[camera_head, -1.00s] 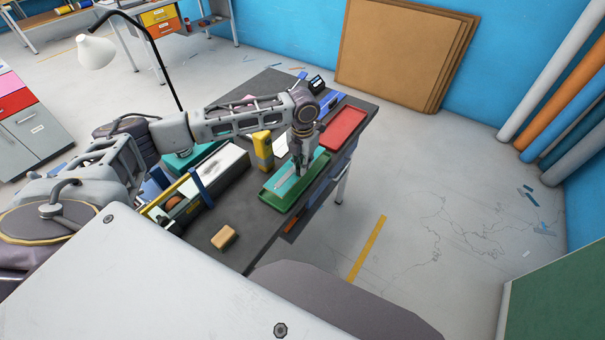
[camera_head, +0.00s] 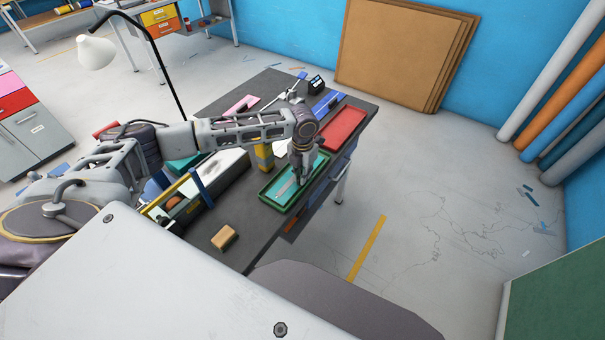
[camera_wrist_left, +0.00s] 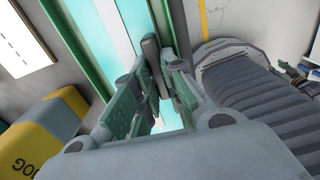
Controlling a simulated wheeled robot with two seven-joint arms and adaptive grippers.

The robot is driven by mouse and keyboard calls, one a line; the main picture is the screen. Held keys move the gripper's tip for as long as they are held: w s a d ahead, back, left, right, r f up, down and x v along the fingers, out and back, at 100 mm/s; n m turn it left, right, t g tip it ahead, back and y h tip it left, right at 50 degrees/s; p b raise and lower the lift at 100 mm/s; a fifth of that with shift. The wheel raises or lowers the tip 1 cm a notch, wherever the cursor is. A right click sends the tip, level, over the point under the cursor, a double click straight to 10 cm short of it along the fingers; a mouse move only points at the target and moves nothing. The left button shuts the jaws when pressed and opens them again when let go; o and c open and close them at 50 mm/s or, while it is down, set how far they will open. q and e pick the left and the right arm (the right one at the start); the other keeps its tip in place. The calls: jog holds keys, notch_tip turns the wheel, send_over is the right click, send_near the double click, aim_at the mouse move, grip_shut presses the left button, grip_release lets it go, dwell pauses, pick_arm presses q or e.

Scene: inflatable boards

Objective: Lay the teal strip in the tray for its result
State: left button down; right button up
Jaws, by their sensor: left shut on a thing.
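The teal strip (camera_head: 278,197), with a pale band along it, lies lengthwise within the outline of the green tray (camera_head: 277,208). I cannot tell whether the strip touches the tray floor. My right gripper is out of view.
A red tray (camera_head: 343,128) is just beyond the green one. A yellow and grey block (camera_wrist_left: 45,130) stands close to the green tray's left side. A tan block (camera_head: 224,237) is on the near end of the dark table. The table's right edge is close to the trays.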

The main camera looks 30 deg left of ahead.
pick_arm(q)
jog(key=c, duration=1.5)
grip_release()
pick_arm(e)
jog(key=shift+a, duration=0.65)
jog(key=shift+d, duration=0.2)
pick_arm(q)
jog(key=shift+r, duration=6.05)
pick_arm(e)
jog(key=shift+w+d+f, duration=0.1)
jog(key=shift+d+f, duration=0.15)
